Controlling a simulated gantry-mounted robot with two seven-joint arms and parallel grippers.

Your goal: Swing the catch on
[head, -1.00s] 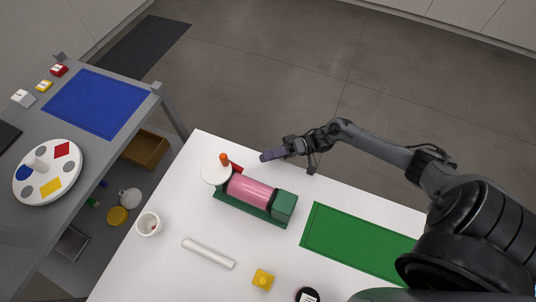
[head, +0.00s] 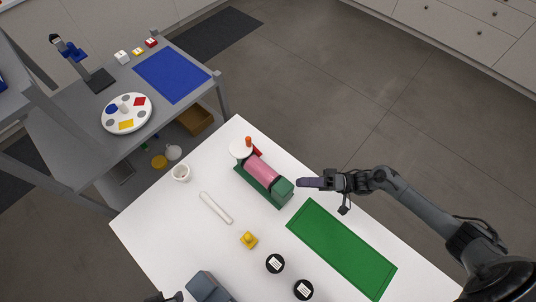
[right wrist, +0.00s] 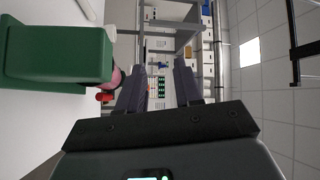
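A pink cylinder (head: 262,169) lies in a green base with a green end block (head: 281,190). A white disc (head: 239,149), an orange knob (head: 248,141) and a small red piece (head: 257,152), possibly the catch, are at its far end. My right gripper (head: 303,182) is just right of the green block, apart from it. In the right wrist view its fingers (right wrist: 160,88) are spread and empty; the green block (right wrist: 58,55) fills the left, with a red part (right wrist: 104,97) beyond it. A dark part at the bottom edge may be my left gripper (head: 170,297); its fingers are unclear.
The white table (head: 150,232) holds a white cup (head: 181,173), a white rod (head: 216,208), a yellow piece (head: 248,240), two black-lidded jars (head: 275,263) and a green mat (head: 343,248). A grey bench (head: 75,125) with a round palette (head: 145,113) stands left.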

